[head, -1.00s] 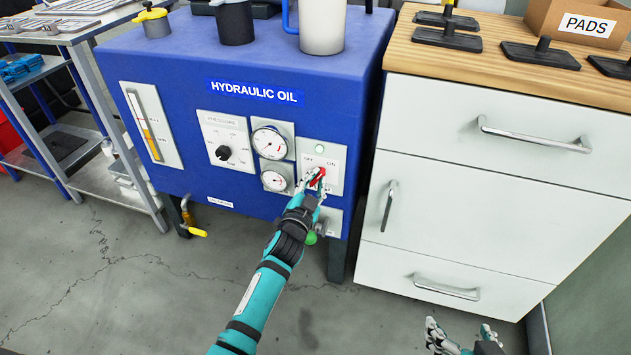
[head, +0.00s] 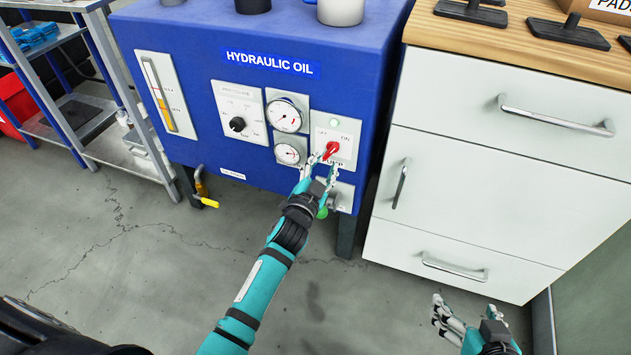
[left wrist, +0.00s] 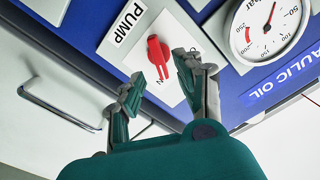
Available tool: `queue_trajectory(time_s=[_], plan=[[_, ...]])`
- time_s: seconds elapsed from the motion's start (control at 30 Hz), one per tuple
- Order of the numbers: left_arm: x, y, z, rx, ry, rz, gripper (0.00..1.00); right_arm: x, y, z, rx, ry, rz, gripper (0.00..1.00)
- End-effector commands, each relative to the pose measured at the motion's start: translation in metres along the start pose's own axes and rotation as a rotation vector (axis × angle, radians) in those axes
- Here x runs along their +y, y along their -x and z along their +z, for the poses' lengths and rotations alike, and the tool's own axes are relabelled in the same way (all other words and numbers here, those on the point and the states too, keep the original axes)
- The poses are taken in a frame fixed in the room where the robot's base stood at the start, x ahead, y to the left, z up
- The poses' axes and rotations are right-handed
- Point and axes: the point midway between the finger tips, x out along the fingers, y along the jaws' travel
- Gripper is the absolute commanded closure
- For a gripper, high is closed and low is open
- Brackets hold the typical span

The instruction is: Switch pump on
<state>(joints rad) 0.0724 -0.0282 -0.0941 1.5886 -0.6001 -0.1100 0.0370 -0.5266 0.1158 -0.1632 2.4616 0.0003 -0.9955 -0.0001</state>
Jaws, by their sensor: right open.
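The red pump switch (head: 331,150) is on a white plate marked OFF and ON, low on the front of the blue hydraulic oil unit (head: 190,40). Its handle leans up and right, toward the ON side. My left gripper (head: 322,171) is just below the switch. In the left wrist view the red switch (left wrist: 158,56) stands ahead of the open fingers of my left gripper (left wrist: 160,82), with no clear grip on it; whether a finger touches it is hard to tell. My right gripper (head: 466,312) is open and empty at the lower right.
Gauges (head: 287,115) and a black pressure knob (head: 238,124) are to the left. A white drawer cabinet (head: 480,150) stands close on the right. The floor in front is clear.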

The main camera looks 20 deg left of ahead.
Motion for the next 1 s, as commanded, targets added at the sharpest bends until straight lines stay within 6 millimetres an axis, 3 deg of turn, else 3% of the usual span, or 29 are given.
queue_trajectory(time_s=[0.2, 0.4, 1.0], plan=[[0.001, 0.049, 0.001, -0.003, 0.001, 0.002, 0.64, 0.000, 0.000, 0.000, 0.001, 0.000, 0.001, 0.19], [0.001, 0.076, 0.000, -0.001, -0.001, 0.001, 0.64, 0.000, 0.000, 0.000, 0.001, -0.001, 0.001, 0.19], [0.001, 0.083, 0.000, -0.001, -0.001, 0.001, 0.64, 0.001, 0.000, -0.001, 0.002, 0.000, 0.002, 0.19]])
